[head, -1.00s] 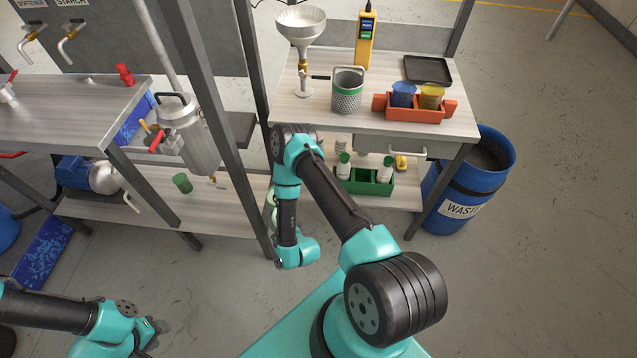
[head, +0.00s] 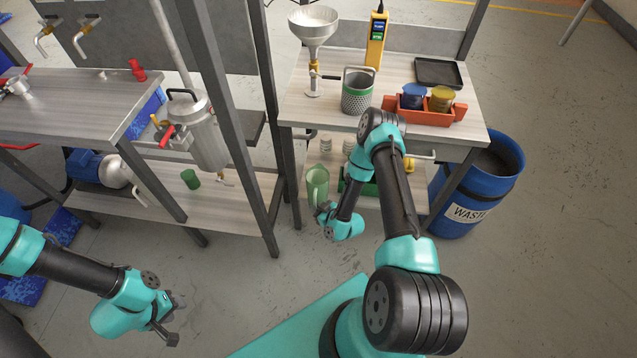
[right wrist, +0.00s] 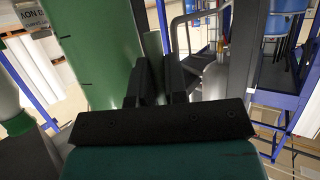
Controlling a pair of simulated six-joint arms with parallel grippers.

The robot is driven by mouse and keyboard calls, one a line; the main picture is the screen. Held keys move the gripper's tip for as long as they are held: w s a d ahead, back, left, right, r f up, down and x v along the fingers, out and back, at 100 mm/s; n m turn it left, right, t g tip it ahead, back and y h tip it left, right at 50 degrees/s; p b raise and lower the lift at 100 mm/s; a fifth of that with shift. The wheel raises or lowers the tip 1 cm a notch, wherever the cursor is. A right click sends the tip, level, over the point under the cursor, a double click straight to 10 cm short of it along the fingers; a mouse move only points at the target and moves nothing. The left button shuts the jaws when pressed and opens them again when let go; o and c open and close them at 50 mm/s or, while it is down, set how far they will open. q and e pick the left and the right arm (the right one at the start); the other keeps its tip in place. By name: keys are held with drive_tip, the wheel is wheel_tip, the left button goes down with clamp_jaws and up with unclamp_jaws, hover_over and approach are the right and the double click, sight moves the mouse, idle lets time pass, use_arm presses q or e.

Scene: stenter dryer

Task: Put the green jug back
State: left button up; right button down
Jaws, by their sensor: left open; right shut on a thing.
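The green jug (head: 317,186), pale and upright, is at the left front of the right bench's lower shelf in the head view. I cannot tell whether it rests on the shelf. My right gripper (head: 323,208) is shut on it; the wrist partly hides the jug's lower part. In the right wrist view the jug's green wall (right wrist: 92,45) fills the upper left, and the dark fingers (right wrist: 160,82) close on a narrow green part that looks like its handle. My left gripper (head: 172,322) is open and empty above the floor at lower left.
A green caddy (head: 352,188) is mostly hidden behind my right arm. The bench's upright post (head: 262,190) stands left of the jug. A blue waste drum (head: 480,190) stands right.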

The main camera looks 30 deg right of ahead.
sight(316, 180)
drive_tip(key=w+d, duration=0.2)
drive_tip(key=w, duration=0.2)
drive_tip(key=w+d+f, duration=0.1)
drive_tip(key=w+d, duration=0.2)
drive_tip(key=w, duration=0.1)
drive_tip(key=w+d, duration=0.3)
drive_tip(key=w, duration=0.1)
drive_tip(key=shift+w+f, duration=0.2)
drive_tip(key=shift+w, duration=0.05)
drive_tip(key=shift+w+d, duration=0.15)
drive_tip(key=shift+w, duration=0.1)
drive_tip(key=shift+w+d+f, duration=0.1)
drive_tip(key=shift+f, duration=1.65)
drive_tip(key=c, duration=1.1)
unclamp_jaws()
drive_tip(key=shift+f, duration=0.1)
drive_tip(key=shift+c, duration=0.2)
